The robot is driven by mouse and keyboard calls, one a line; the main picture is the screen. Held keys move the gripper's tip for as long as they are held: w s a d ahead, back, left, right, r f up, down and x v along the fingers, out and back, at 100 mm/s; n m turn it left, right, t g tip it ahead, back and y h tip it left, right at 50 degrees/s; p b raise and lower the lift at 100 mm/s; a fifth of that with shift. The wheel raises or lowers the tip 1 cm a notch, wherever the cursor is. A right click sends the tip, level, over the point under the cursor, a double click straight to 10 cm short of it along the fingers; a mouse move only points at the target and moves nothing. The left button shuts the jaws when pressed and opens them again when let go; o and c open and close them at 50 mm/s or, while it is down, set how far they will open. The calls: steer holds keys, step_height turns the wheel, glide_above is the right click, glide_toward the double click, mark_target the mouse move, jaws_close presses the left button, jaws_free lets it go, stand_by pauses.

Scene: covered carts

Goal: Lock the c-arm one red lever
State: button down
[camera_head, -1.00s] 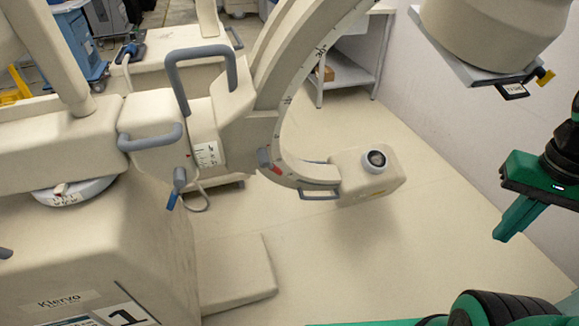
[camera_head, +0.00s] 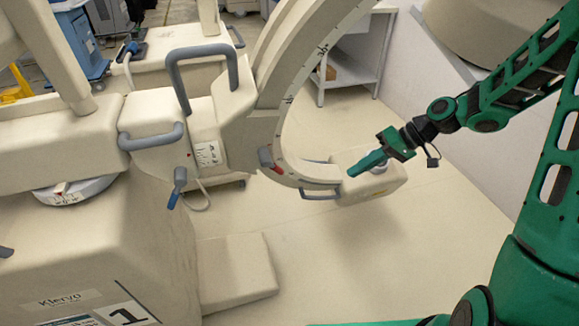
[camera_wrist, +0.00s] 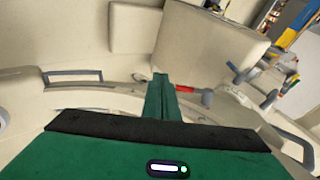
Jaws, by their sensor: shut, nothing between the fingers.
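The C-arm's pale arc (camera_head: 283,130) curves down through the middle of the head view. A red lever (camera_head: 277,170) with a grey knob sits low on the arc's side. The red lever also shows in the wrist view (camera_wrist: 187,90), just right of the fingertips. My gripper (camera_head: 354,171) is shut and empty. In the head view it is to the right of the red lever, over the box at the arc's lower end, with a gap between. The wrist view shows the closed fingers (camera_wrist: 160,80) pointing toward the arc.
A grey handle (camera_head: 320,193) sticks out at the arc's lower end, near my gripper. A blue-tipped lever (camera_head: 176,188) hangs at left. Open floor (camera_head: 380,250) lies in front; a white shelf (camera_head: 355,70) stands behind.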

mark_target(280, 169)
steer(key=w+a+r+y, duration=0.1)
steer(key=w+a+y, duration=0.3)
steer(key=a, duration=0.1)
steer(key=shift+w+a+n+t+y, duration=0.3)
steer(key=shift+w+a+n+t, duration=0.1)
steer(key=x, duration=1.4)
